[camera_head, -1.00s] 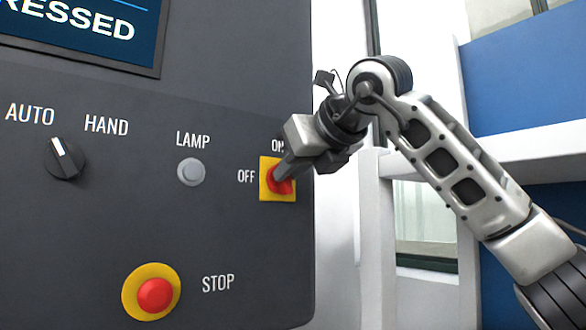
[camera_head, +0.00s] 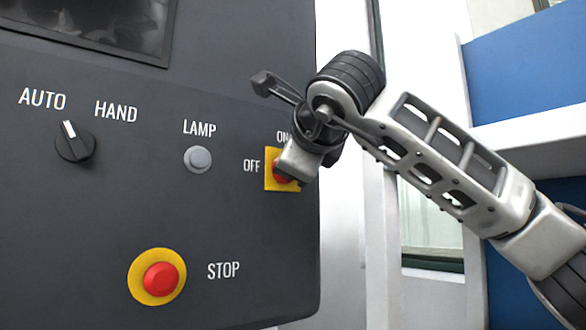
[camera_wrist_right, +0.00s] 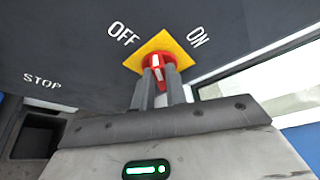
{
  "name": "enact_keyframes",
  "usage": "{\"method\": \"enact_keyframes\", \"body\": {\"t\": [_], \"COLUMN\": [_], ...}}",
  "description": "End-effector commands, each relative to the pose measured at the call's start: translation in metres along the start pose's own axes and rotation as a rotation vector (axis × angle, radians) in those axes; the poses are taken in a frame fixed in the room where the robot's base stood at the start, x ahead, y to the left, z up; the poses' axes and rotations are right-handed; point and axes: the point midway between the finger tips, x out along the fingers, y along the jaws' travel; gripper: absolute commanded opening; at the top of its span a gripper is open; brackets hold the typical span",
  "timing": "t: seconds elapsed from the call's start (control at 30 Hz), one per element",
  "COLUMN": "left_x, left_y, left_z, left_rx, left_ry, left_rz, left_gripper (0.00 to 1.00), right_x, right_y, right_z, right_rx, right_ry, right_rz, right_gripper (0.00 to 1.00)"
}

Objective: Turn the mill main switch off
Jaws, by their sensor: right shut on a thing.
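The main switch is a red knob (camera_head: 279,173) on a yellow plate (camera_head: 270,183) at the right edge of the dark panel, with ON above it and OFF to its left. My right gripper (camera_head: 288,170) is at the knob and hides much of it in the head view. In the right wrist view, the two fingers of my right gripper (camera_wrist_right: 159,82) sit on either side of the red knob (camera_wrist_right: 155,58), shut on it. A white mark shows on the knob between the fingers. The yellow plate (camera_wrist_right: 180,52) shows behind. My left gripper is not in view.
The panel also carries an AUTO/HAND selector (camera_head: 74,142), a grey LAMP button (camera_head: 198,159) and a red STOP button (camera_head: 160,279) on a yellow ring. The screen (camera_head: 100,25) is dark. A white frame and blue panels stand to the right, behind my arm.

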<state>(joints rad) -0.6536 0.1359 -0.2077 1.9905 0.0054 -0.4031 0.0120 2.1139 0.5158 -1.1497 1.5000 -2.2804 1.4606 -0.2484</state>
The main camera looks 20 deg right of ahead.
Motion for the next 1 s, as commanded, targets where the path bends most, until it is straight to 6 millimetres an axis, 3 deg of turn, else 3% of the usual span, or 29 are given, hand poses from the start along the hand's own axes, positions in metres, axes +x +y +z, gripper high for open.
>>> {"method": "enact_keyframes", "body": {"t": [0.5, 1.0], "left_x": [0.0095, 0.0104], "left_y": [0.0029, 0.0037], "left_z": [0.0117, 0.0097], "left_rx": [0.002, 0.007], "left_ry": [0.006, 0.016], "left_rz": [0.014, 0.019], "left_gripper": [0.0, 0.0], "right_x": [0.0004, 0.0005], "right_y": [0.008, 0.008], "right_z": [-0.0013, -0.001], "right_rx": [-0.364, -0.467], "right_ry": [-0.003, -0.003], "right_rz": [-0.151, -0.192], "right_gripper": [0.0, 0.0]}}
